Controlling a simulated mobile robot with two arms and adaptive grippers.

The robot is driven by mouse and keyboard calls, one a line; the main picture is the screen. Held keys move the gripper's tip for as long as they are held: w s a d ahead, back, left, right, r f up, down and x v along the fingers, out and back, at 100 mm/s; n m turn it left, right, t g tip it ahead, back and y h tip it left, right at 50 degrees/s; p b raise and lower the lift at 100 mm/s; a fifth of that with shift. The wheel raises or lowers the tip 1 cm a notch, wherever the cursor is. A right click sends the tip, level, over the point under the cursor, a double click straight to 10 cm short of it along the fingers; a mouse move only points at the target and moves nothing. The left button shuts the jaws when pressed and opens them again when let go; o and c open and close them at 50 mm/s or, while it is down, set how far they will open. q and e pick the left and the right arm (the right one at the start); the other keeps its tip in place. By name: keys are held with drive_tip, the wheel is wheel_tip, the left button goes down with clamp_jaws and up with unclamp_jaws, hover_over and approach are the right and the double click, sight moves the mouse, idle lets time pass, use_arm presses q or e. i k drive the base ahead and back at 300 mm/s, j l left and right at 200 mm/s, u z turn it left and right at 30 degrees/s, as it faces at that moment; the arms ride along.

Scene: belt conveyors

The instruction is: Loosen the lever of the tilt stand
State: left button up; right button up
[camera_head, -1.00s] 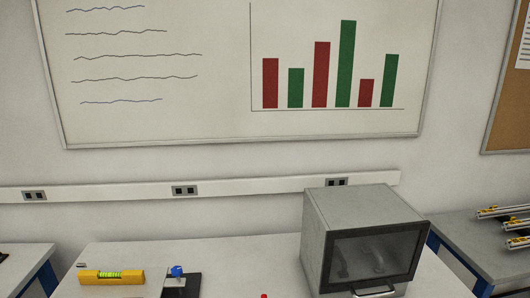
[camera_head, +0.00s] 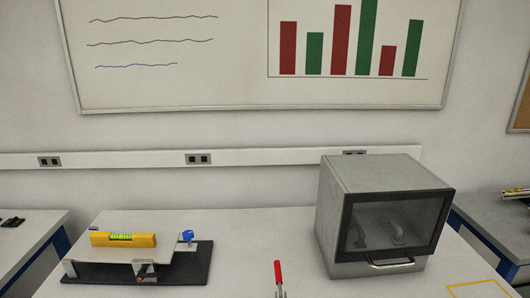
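The tilt stand stands on the left of the table, with a black base plate (camera_head: 190,272) and a light grey top plate (camera_head: 115,249). A yellow spirit level (camera_head: 123,240) with a green vial lies on the top plate. A blue knob (camera_head: 187,236) sits at the stand's right side. A small dark part with a reddish spot (camera_head: 141,273) is at the stand's front; I cannot tell whether it is the lever. Neither of my grippers is in view.
A grey box with a dark glass door (camera_head: 385,215) and a handle stands on the right of the table (camera_head: 255,235). A red-handled item (camera_head: 278,272) is at the front middle, its lower part cut off. The table between stand and box is mostly clear.

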sight(141, 274)
drive_tip(key=u, duration=1.1)
